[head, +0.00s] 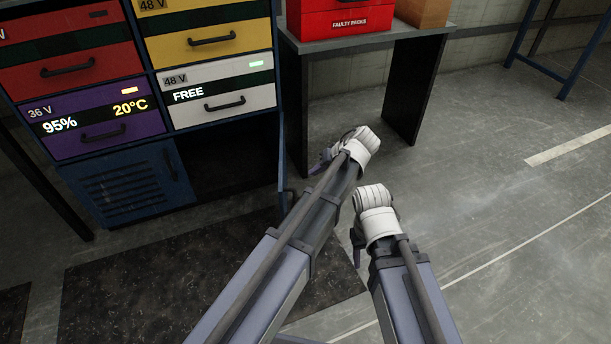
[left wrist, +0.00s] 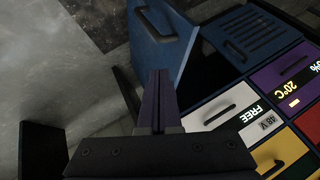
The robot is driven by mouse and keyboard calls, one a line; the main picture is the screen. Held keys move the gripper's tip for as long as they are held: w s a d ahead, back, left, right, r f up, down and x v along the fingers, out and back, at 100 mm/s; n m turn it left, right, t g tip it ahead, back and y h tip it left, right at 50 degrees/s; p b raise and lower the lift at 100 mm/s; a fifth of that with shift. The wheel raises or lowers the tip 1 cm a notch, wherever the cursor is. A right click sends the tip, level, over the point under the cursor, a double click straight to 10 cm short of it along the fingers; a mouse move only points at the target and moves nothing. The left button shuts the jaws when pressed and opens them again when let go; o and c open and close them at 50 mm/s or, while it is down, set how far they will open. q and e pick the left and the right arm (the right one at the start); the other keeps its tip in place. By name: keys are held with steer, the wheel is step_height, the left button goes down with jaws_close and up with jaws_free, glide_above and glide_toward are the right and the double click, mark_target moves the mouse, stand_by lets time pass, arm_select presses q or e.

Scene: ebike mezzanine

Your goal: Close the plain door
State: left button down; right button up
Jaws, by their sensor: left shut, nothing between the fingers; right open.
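The plain door is the blue panel with a black bar handle and no slats. In the head view the plain door (head: 282,165) stands open, almost edge-on, at the right side of a dark open compartment (head: 228,160). In the left wrist view the plain door (left wrist: 168,52) shows its face and handle. My left gripper (head: 322,166) is shut and empty, to the right of the door. Its fingers (left wrist: 157,85) overlap the door's lower part in the left wrist view; I cannot tell whether they touch. My right gripper (head: 357,246) is open, lower and further right, its fingers mostly hidden.
A louvred blue door (head: 130,187) is shut left of the compartment. Coloured battery drawers, including a white one (head: 220,103), sit above. A grey table (head: 365,38) bearing a red box (head: 340,18) stands right of the cabinet. A dark mat (head: 180,285) lies on the floor; floor at right is clear.

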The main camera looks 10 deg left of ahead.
arm_select(q)
steer(key=b, duration=0.7)
glide_toward(290, 188)
steer(key=w+a+f, duration=0.1)
steer(key=w+f, duration=0.3)
steer(key=a, duration=0.1)
steer(key=s+a, duration=0.1)
steer(key=a, duration=0.1)
steer(key=shift+s+a+r+p, duration=0.1)
steer(key=shift+a+r+p, duration=0.1)
steer(key=shift+p, duration=0.15)
steer(key=shift+s+a+f, duration=0.1)
steer(key=shift+a, duration=0.35)
